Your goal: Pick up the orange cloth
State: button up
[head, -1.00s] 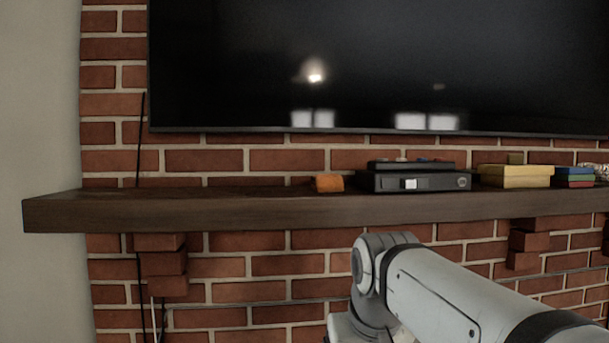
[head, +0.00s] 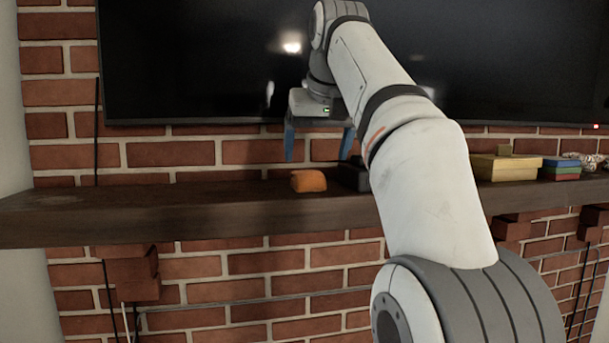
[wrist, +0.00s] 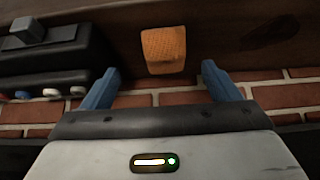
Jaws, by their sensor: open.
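The orange cloth (head: 308,180) lies as a small folded bundle on the dark wooden mantel shelf (head: 200,203). My gripper (head: 318,160) is open, with its blue fingers pointing down, above and around the cloth's position in the head view. In the wrist view the cloth (wrist: 164,50) shows ahead of and between the two open fingertips (wrist: 160,72). Nothing is between the fingers, and I see no contact with the cloth.
A black box-like device (wrist: 45,55) stands on the shelf close beside the cloth, mostly hidden by my arm in the head view. A yellow box (head: 505,167) and stacked coloured items (head: 561,169) are farther right. A large dark TV (head: 200,60) hangs above. The shelf's left part is clear.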

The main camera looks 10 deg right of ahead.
aim_at(308, 171)
jog(key=shift+w+f, duration=0.15)
jog(key=shift+f, duration=0.3)
jog(key=w+f, duration=0.2)
jog(key=w, duration=0.1)
jog(key=w+f, duration=0.1)
jog(key=shift+w+a+f, duration=0.15)
jog(key=shift+a+f, duration=0.15)
jog(key=shift+f, duration=0.1)
jog(key=shift+w+f, duration=0.2)
jog(key=shift+f, duration=0.2)
jog(key=shift+c, duration=0.5)
jog(key=c, duration=1)
jog(key=shift+c, duration=0.2)
jog(key=shift+s, duration=0.1)
